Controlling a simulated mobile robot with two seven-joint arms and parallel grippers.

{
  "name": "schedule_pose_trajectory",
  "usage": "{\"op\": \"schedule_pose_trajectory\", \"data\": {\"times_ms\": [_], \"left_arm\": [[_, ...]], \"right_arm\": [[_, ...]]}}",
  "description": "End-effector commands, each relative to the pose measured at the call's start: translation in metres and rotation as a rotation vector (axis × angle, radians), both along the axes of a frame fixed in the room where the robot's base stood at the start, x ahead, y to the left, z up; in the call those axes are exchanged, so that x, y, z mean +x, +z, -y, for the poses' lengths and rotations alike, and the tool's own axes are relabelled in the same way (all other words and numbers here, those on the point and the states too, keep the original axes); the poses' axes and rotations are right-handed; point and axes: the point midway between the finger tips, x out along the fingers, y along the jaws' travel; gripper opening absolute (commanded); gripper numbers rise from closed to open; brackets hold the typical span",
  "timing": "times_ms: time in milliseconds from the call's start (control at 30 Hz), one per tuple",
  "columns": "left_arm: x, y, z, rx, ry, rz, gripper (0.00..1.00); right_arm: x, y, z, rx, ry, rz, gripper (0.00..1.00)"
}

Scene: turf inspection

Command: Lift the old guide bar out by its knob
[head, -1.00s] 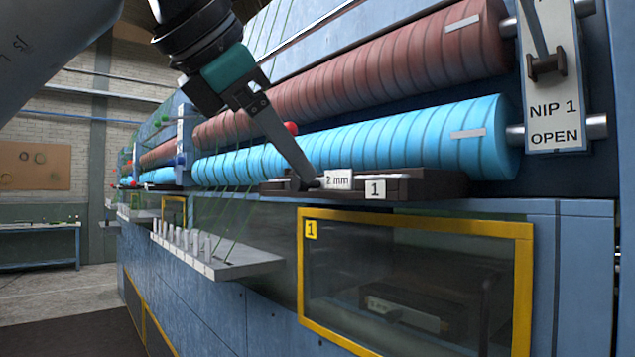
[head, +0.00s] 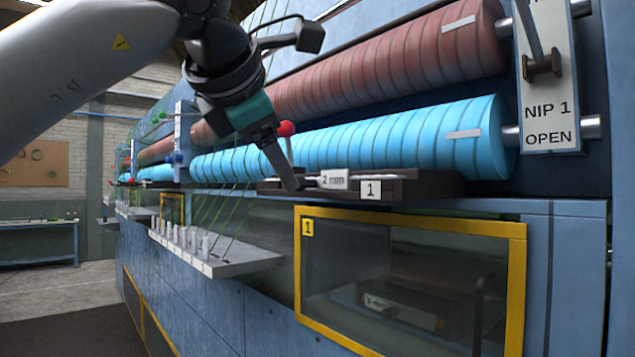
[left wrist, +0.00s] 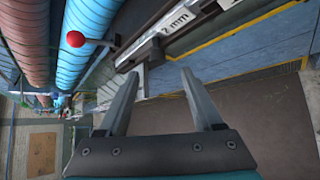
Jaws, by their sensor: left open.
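The old guide bar, labelled "2 mm" (head: 332,180), lies in the dark holder (head: 420,186) marked 1, below the blue roller. In the left wrist view, the bar (left wrist: 174,27) runs up and right from near one fingertip. My left gripper (head: 291,184) is at the left part of the holder, fingers pointing down. In the left wrist view its fingers (left wrist: 160,73) are apart with nothing held between them. My right gripper is not in view.
A red-knobbed lever (head: 286,128) stands close by my left gripper. The red roller (head: 390,62) and blue roller (head: 400,138) are behind the holder. A yellow-framed window (head: 410,215) and a shelf with several pegs (head: 240,262) lie below.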

Motion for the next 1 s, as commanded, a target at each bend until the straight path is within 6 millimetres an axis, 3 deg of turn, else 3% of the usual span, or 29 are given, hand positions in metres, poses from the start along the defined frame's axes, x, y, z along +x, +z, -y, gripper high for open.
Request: {"op": "schedule_pose_trajectory", "data": {"times_ms": [400,667,1000], "left_arm": [[0.043,-0.018,0.018,-0.001,0.001,-0.003,0.67],[0.045,-0.02,0.019,0.0,0.001,-0.001,0.67],[0.045,-0.02,0.019,-0.001,0.0,0.0,0.3]], "right_arm": [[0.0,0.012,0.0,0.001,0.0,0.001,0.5],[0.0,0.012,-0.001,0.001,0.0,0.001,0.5],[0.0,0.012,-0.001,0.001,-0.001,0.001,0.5]]}}
